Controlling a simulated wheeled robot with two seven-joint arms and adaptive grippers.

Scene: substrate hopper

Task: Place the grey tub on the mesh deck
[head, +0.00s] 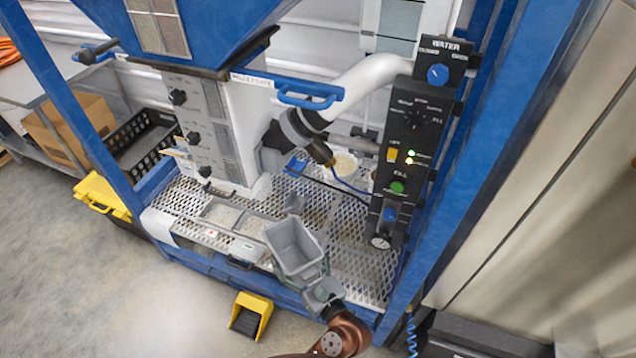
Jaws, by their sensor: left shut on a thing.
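The grey tub (297,244) is an open, empty-looking bin in the middle of the head view, over the front part of the mesh deck (345,262). My left gripper (318,285) is at the near end of the tub and shut on it. The gripper's fingers are partly hidden against the tub wall. I cannot tell whether the tub's base touches the mesh. The mesh deck is a silver grating inside a blue frame. My right gripper is out of view.
The grey hopper housing (215,130) stands behind the deck at left, with a spout (318,150) above the deck. A black control panel (408,140) is at right. A yellow pedal (250,314) is on the floor.

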